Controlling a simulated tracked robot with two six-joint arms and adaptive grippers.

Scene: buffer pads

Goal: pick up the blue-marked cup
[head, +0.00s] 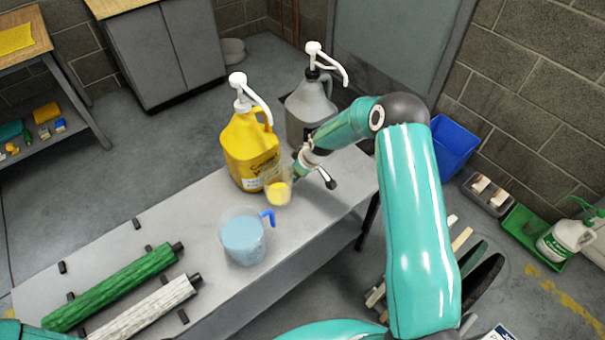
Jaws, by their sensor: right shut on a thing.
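A small clear cup (278,192) with yellow contents is at my right gripper (305,170), in front of the yellow jug. My right gripper is shut on this cup, seen from the side and partly hidden by its own wrist. I cannot make out a blue mark on the cup, nor whether its base touches the bench. A larger clear pitcher (243,238) with pale blue liquid and a blue handle stands upright on the grey bench (203,207), nearer to me. My left gripper is not in view.
A yellow pump jug (248,150) and a grey pump jug (307,108) stand at the bench's far end. Green (115,288) and white (145,310) rollers lie at the near left. A blue bin (452,147) stands on the floor at right.

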